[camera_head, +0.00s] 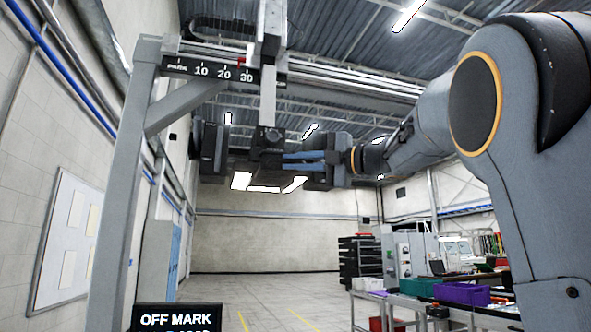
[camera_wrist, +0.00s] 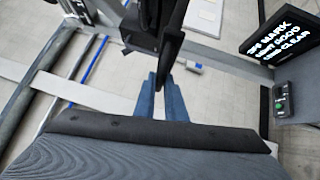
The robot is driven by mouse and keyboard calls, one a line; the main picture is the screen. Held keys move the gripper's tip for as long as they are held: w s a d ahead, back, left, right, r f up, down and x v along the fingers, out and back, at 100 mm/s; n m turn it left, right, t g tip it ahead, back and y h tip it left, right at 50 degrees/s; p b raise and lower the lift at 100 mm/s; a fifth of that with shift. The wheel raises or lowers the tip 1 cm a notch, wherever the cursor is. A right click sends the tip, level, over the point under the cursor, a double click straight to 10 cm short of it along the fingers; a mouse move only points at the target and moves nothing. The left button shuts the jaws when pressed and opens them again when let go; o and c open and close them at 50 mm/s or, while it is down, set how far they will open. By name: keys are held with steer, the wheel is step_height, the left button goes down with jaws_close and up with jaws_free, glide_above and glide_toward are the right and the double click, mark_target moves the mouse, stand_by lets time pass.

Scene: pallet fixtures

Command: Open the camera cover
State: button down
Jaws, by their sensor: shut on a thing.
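A dark camera unit (camera_head: 268,140) hangs from a pale vertical post under the gantry beam in the head view. Black flat panels stand on both sides of it. The cover cannot be clearly told apart from the other black parts. My gripper (camera_head: 285,161) reaches in from the right, its blue fingers level at the unit's lower right. In the wrist view, the blue fingers of my gripper (camera_wrist: 162,85) are close together, shut on a black tapered part (camera_wrist: 171,45) of the unit. The exact grip is partly hidden.
A grey gantry post (camera_head: 125,190) stands at left. The beam carries a scale (camera_head: 222,73) with a red pointer near 30. A black display (camera_head: 178,318) reads "OFF MARK"; it also shows in the wrist view (camera_wrist: 283,40). Workbenches with bins (camera_head: 461,293) stand at lower right.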

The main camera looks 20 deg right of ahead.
steer(key=shift+s+a, duration=0.1)
steer(key=shift+s, duration=0.05)
steer(key=c, duration=1.8)
jaws_free()
steer(key=shift+d, duration=0.2)
steer(key=b+v, duration=0.2)
steer(key=v, duration=0.5)
steer(key=shift+s+d, duration=0.2)
steer(key=shift+s, duration=0.05)
steer(key=shift+f, duration=0.1)
